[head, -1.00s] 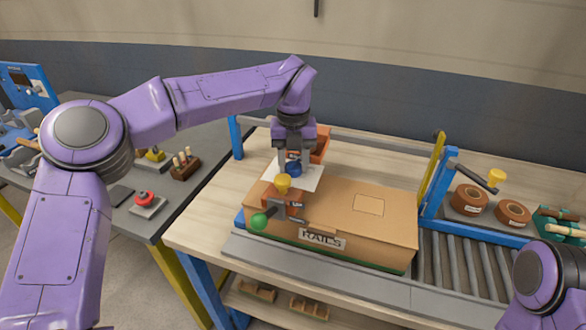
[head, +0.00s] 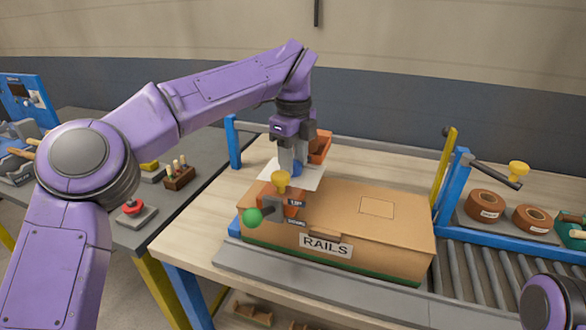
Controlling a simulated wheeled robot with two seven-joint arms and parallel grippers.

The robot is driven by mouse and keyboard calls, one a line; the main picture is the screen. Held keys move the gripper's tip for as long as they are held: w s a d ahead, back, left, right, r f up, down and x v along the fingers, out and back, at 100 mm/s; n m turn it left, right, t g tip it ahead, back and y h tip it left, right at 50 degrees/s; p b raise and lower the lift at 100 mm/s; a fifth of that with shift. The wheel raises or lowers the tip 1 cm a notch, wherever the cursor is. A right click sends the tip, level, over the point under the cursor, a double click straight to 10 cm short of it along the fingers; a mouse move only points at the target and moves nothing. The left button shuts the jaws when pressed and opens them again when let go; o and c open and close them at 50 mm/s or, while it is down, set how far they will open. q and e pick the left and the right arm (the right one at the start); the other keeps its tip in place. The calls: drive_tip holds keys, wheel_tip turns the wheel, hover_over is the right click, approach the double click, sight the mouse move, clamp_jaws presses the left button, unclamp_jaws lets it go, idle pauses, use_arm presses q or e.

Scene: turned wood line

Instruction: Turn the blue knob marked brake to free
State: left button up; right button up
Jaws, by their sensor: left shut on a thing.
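The blue knob (head: 297,169) shows between the fingers of my left gripper (head: 292,168), behind the orange block on the RAILS box. My left gripper points down and is shut on the blue knob. The knob's pointer and any brake or free marking are hidden or too small to read. My right gripper is out of view; only part of my right arm shows at the lower right.
A cardboard RAILS box (head: 390,230) sits on the bench. Tape rolls (head: 485,205) lie at right. A red button (head: 133,208) is on the left table.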

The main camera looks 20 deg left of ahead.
use_arm(q)
drive_tip(key=shift+f+n+b, duration=0.15)
drive_tip(key=shift+n+b, duration=0.55)
drive_tip(key=shift+n, duration=0.3)
drive_tip(key=o, duration=1.1)
drive_tip(key=shift+c, duration=0.2)
drive_tip(key=shift+w, duration=0.1)
wheel_tip(320, 180, up, 10)
drive_tip(key=p, duration=0.4)
drive_tip(key=shift+r, duration=0.25)
